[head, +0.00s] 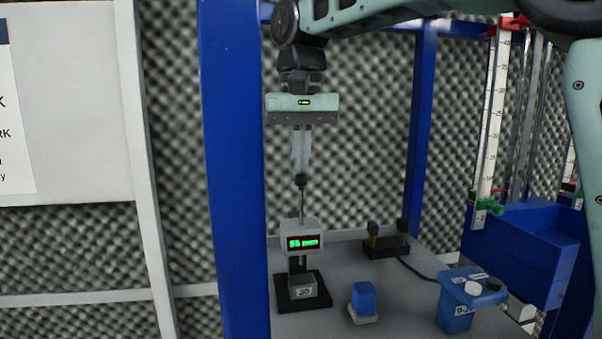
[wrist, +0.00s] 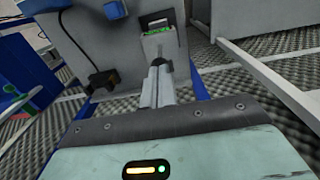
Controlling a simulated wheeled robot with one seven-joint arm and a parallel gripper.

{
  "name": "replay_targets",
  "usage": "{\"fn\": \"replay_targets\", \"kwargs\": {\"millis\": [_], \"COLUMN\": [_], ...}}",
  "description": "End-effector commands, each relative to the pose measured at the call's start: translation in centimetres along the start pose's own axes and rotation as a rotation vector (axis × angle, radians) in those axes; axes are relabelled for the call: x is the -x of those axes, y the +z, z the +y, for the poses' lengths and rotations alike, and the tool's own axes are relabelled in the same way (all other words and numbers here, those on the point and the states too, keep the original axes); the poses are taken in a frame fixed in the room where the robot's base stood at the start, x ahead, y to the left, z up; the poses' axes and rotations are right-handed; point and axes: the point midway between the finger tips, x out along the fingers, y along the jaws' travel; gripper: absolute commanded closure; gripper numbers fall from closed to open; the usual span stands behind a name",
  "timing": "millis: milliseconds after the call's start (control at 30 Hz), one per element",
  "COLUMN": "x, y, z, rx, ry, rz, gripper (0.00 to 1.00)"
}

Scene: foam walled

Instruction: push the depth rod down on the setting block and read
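The depth gauge (head: 301,228) stands upright on the left of the grey table, with a pale housing. Its green display (head: 303,242) reads a two-digit number in mm, perhaps 56, but the digits are blurred. The thin depth rod (head: 301,201) rises from the housing to a dark knob (head: 301,180). Below is the setting block (head: 304,289), marked 30, on a black base; the rod's lower tip is hidden. My gripper (head: 301,172) points down with its fingers together, tips at the knob. In the wrist view the gripper (wrist: 160,68) also reaches the knob, apparently touching its top.
A blue block on a pale pad (head: 364,301) stands right of the gauge. A blue holder with round buttons (head: 456,314) is at the front right. A black device with a cable (head: 386,246) lies behind. A blue post (head: 232,170) rises close on the left.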

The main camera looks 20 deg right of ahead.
Motion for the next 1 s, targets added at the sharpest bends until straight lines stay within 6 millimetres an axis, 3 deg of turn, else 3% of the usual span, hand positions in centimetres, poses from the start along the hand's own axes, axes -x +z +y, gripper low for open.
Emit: {"fn": "replay_targets", "kwargs": {"millis": [1000], "x": [-2.5], "y": [0.0], "z": [0.0], "rx": [0.0], "ry": [0.0], "rz": [0.0], "gripper": [1.0]}}
